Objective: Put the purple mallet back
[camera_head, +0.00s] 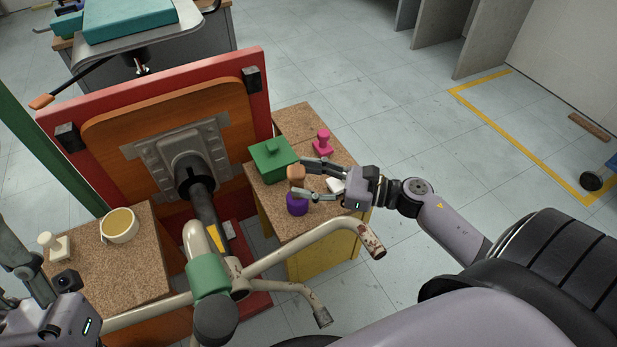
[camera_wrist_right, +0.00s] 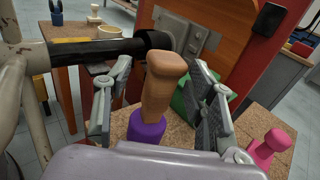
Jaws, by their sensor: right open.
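The purple mallet (camera_head: 297,204) stands upright on the right cork-topped stand, its purple head down and its tan wooden handle up. In the right wrist view the mallet's handle (camera_wrist_right: 163,85) rises between the fingers of my right gripper. My right gripper (camera_head: 306,180) is open, with a finger on either side of the handle and a visible gap to each.
On the right stand (camera_head: 310,225) are a green lidded box (camera_head: 274,160), a pink stamp-like object (camera_head: 322,143) and a white piece (camera_head: 336,187). The left stand (camera_head: 140,260) holds a bowl (camera_head: 119,226) and a cream stamp-like object (camera_head: 55,247).

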